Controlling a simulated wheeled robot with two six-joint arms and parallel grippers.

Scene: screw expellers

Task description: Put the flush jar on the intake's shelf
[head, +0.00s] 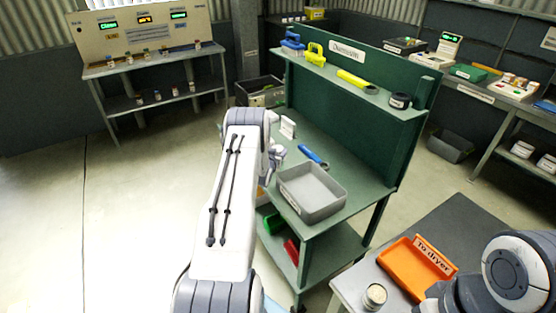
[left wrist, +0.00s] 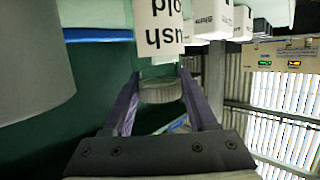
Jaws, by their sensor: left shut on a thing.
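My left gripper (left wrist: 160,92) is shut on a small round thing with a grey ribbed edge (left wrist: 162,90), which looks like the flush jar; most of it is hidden. Close beyond it is a white label block (left wrist: 166,30), upside down in the left wrist view, with the ends "ush" and "old" readable. In the head view the left gripper (head: 274,158) is over the green bench, largely hidden by my arm. A panelled stand (head: 143,35) at the back left has lit screens and a lower shelf (head: 150,100) with small jars. I cannot read which stand is the intake.
The green bench (head: 352,180) holds a grey tray (head: 312,192), a blue-handled tool (head: 313,156) and a white block (head: 288,127). An orange "To dryer" tray (head: 415,268) and another jar (head: 375,296) are at the lower right. Open floor (head: 130,190) lies left.

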